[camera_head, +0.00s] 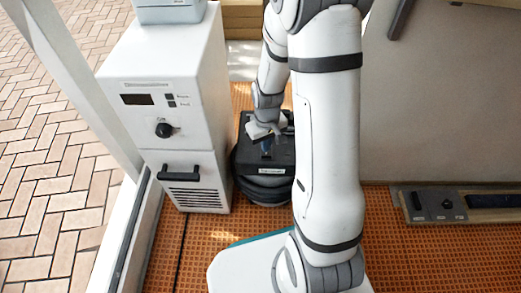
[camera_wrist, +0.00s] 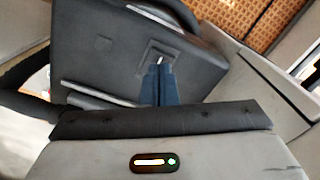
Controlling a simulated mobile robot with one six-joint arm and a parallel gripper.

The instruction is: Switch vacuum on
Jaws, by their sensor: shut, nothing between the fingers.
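The vacuum (camera_head: 283,158) is a dark, boxy unit with a rounded black base, standing on the orange floor right of a white cabinet. Its dark top (camera_wrist: 105,45) fills the upper left of the wrist view. A small switch with a light tip (camera_wrist: 161,60) sits in a square recessed plate on that top. My gripper (camera_head: 267,150) points down at the vacuum's top. In the wrist view its blue fingers (camera_wrist: 160,72) are together, with their tips right at the switch. I cannot tell whether they touch it. The fingers hide part of the plate.
The white cabinet (camera_head: 168,75) with a display, a knob and a black handle stands close left of the vacuum. A low panel with dark controls (camera_head: 437,204) lies at the right by a grey wall (camera_head: 430,100). Orange grid floor (camera_head: 215,245) is open in front.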

